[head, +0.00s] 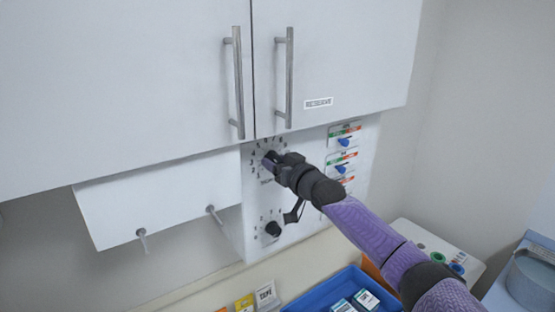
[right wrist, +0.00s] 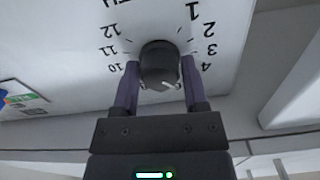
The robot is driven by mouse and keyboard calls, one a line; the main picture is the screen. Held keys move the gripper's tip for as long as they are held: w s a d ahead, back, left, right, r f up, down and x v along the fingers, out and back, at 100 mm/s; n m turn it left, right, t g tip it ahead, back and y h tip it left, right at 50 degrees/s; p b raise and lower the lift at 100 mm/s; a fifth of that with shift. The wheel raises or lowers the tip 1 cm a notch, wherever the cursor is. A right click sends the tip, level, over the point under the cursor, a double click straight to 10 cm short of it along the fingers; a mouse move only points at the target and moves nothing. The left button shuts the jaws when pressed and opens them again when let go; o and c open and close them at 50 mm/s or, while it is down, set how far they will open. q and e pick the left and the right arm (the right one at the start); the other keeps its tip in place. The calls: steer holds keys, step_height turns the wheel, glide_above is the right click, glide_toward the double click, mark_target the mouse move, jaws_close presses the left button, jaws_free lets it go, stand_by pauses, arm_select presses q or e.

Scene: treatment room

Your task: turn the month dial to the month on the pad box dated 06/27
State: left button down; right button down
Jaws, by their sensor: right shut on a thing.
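The month dial (right wrist: 158,60) is a round black knob on a white panel, ringed by printed numbers; 1 to 4 and 10 to 12 show in the right wrist view. A short white mark shows at the knob's lower right there. My right gripper (head: 273,160) is shut on this knob, one finger on each side, and partly hides it in the head view. White and teal boxes (head: 366,299) lie in a blue tray (head: 296,303) at the bottom; their print is too small to read. My left gripper is out of view.
A second black dial (head: 273,229) sits below, close to my right wrist. Blue knobs with colored labels (head: 343,142) line the panel's right. Cabinet doors with bar handles (head: 238,85) hang just above.

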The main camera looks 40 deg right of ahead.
steer(key=m, duration=0.5)
steer(key=shift+f+m, duration=0.1)
steer(key=shift+m, duration=0.2)
stand_by(0.5)
steer(key=shift+c, duration=0.6)
jaws_free()
steer(key=shift+p, duration=0.3)
steer(key=s+a, duration=0.1)
steer(key=s, duration=0.9)
